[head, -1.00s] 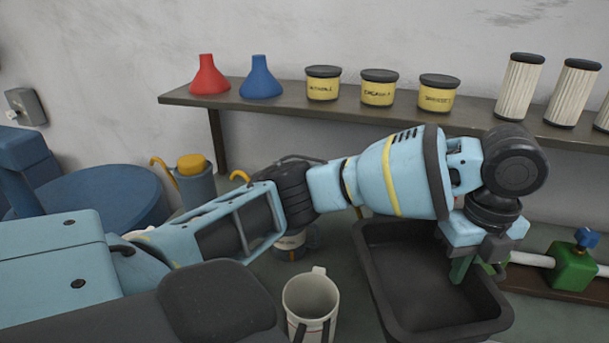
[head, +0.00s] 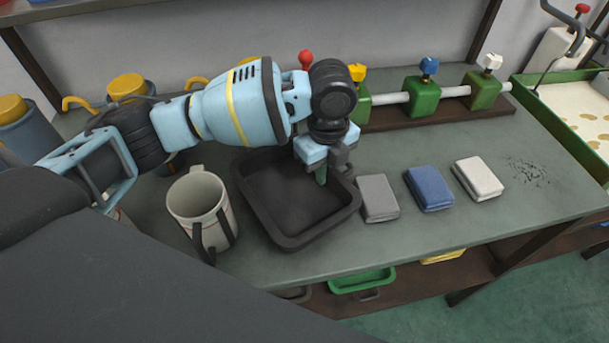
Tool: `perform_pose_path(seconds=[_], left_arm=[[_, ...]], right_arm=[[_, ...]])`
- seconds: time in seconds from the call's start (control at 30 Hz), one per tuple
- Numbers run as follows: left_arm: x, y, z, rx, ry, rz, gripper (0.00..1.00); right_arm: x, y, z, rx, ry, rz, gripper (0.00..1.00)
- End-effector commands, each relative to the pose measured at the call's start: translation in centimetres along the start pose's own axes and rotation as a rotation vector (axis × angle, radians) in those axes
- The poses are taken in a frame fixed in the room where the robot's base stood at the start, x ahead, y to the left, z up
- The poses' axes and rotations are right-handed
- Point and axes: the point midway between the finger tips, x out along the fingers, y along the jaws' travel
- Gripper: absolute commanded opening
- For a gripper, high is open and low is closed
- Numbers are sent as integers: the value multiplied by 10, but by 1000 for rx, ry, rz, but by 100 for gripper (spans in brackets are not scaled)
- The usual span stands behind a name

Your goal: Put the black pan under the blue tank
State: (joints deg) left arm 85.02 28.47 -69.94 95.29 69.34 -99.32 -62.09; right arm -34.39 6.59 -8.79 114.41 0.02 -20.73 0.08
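The black pan (head: 292,238) is a rectangular dark tray lying on the grey-green bench, right of the white jug. My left gripper (head: 328,174) points down at the pan's right wall. One green finger shows inside the pan; the other side is by the outside of the rim, and it looks shut on this wall. Blue-grey canisters with yellow caps stand at the left, one behind my arm (head: 125,92) and one at the left edge (head: 22,130). I cannot tell whether either is the blue tank. My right gripper is out of view.
The white jug (head: 200,196) stands close left of the pan. Grey (head: 377,197), blue (head: 429,188) and white (head: 478,179) blocks lie to the right. A pipe with valves (head: 425,98) runs behind. The bench's right front is clear.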

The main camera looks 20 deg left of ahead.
Motion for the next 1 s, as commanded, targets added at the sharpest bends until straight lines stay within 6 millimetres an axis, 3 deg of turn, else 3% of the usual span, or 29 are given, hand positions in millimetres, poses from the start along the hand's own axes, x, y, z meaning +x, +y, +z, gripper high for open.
perform_pose_path(seconds=[0.23,0.5,0.63,1.0], left_arm=[[1,4,3,-2,-2,-2,0],[1,38,20,-1,-3,-3,0],[13,36,18,1,-1,-1,0],[16,36,18,0,-1,-2,0]], right_arm=[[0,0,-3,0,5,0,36],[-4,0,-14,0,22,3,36],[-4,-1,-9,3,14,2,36],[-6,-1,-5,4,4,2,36]])
